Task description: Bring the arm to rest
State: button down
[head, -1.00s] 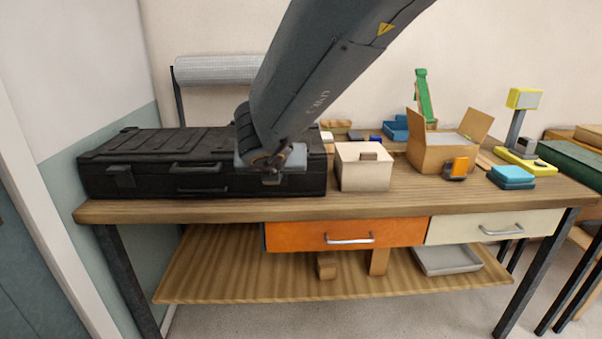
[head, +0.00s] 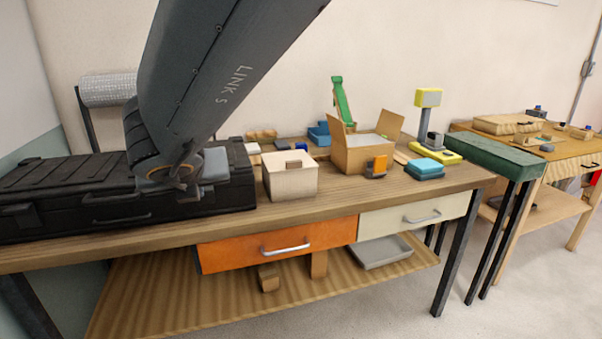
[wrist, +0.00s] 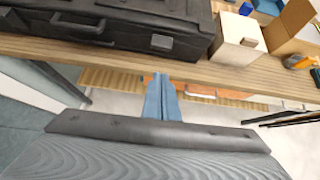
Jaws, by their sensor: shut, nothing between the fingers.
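My arm (head: 205,75) comes down from the top of the head view and bends in front of the black case. My gripper (wrist: 162,98) shows in the wrist view with its two blue-grey fingers together and nothing between them. The fingers reach toward the front edge of the workbench. In the head view I cannot make out the fingertips clearly. The black case (head: 75,180) lies closed on the left of the workbench (head: 330,205), and my arm hides part of it.
A pale lidded box (head: 290,178) stands right of the case, with an open cardboard box (head: 362,155) beyond it. An orange drawer (head: 280,245) is shut below. Floor is clear in front.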

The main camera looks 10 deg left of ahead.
jog(key=w+d+f+n, duration=0.2)
jog(key=w+d+n, duration=0.65)
jog(key=d, duration=0.25)
jog(key=d+f+n+g, duration=0.2)
jog(key=d+f+n, duration=0.3)
jog(key=d+n, duration=0.5)
jog(key=s+d+f+n+g+h, duration=0.1)
jog(key=s+d, duration=0.4)
jog(key=d, duration=0.5)
jog(key=s+d+f+n+g+h, duration=0.2)
jog(key=s+d+f+n, duration=0.3)
jog(key=d, duration=0.5)
jog(key=s+d+f+n+g+h+p, duration=0.1)
jog(key=s+d+n, duration=0.4)
jog(key=d, duration=0.5)
notch_tip(320, 180, down, 2)
jog(key=s+g+h, duration=0.1)
jog(key=g, duration=0.1)
jog(key=shift+d+f+g, duration=0.15)
jog(key=shift+f+g, duration=0.05)
jog(key=shift+g, duration=0.1)
